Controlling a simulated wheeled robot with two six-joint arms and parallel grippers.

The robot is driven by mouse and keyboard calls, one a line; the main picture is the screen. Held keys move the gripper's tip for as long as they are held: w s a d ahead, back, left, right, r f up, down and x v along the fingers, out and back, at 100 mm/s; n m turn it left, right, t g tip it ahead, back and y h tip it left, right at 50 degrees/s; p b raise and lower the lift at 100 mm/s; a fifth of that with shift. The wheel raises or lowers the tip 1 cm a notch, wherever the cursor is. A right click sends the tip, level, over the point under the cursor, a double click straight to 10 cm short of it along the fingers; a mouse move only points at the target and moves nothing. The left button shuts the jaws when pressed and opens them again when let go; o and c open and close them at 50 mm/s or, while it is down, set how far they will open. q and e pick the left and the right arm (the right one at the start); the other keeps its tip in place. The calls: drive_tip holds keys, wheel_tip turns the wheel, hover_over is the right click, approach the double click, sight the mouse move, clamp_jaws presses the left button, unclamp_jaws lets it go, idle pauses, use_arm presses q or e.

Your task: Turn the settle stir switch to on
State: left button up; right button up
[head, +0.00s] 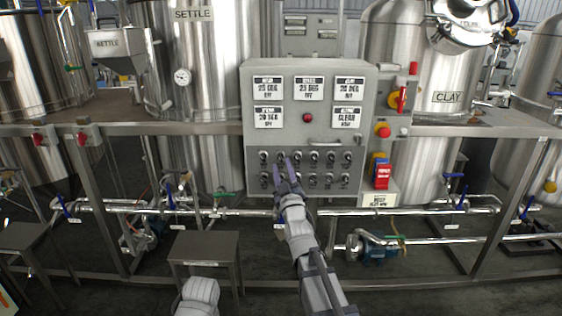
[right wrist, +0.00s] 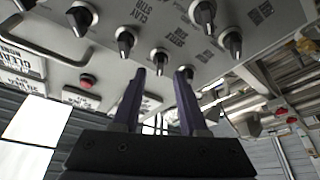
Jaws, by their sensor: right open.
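The grey control panel (head: 310,135) stands ahead with two rows of small black rotary switches on its lower part. My right gripper (head: 281,166) is at the left half of these rows, its dark purple fingers pointing at the panel. In the right wrist view the open fingers (right wrist: 160,78) stand on either side of a black switch (right wrist: 159,59), apart from each other; I cannot tell whether they touch it. My left gripper is not in view.
A red button (head: 308,118) sits above the switches. A red emergency button (head: 383,131) and a red-handled switch (head: 382,176) are right of the panel. The settle tank (head: 205,70) stands left behind, the clay tank (head: 400,60) right. A steel rail and pipes run below.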

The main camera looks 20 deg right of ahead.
sight(280, 158)
drive_tip(key=shift+x, duration=1.2)
clamp_jaws()
